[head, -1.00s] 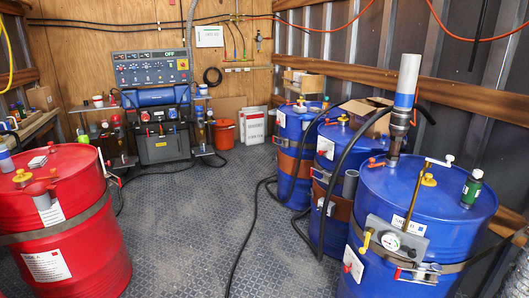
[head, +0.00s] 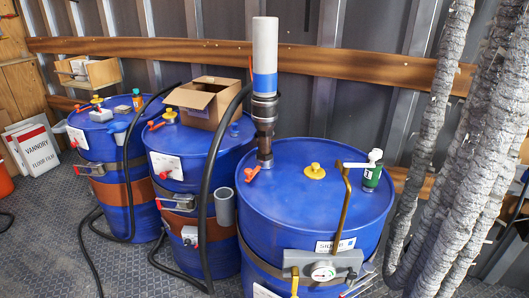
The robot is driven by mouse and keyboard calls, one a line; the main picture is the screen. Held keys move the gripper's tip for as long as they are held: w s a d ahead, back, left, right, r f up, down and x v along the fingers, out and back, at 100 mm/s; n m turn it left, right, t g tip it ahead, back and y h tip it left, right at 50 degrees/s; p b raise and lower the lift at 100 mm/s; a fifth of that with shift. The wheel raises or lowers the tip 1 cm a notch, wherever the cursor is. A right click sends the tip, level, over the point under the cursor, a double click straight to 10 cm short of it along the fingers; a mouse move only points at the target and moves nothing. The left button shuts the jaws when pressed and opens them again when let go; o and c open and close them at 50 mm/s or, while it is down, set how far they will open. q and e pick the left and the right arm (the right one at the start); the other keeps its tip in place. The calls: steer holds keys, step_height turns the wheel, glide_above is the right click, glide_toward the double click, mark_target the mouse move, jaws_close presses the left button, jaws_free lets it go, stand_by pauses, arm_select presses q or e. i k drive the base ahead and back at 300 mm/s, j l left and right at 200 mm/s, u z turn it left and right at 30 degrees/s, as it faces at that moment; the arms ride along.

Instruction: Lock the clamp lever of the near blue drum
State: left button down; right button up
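The near blue drum (head: 290,215) stands upright in the lower middle of the head view, its lower part cut off by the bottom edge. A metal band with a grey plate and a round gauge (head: 323,271) runs around its front. Thin metal lever parts of the clamp (head: 358,286), with a bit of red, show at the bottom edge right of the gauge. They are partly cut off, so I cannot tell whether the lever is open or closed. Neither of my grippers is in view.
Two blue drums (head: 182,145) stand left, with black hoses (head: 207,190). Thick grey wrapped hoses (head: 440,150) hang at the right.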

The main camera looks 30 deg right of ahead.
mark_target(250, 174)
steer(key=i+l+z, duration=0.1)
steer(key=i+z, duration=0.35)
steer(key=i, duration=0.3)
steer(key=i+j+z, duration=0.1)
steer(key=i+z, duration=0.35)
steer(key=i, duration=0.3)
steer(key=z, duration=0.25)
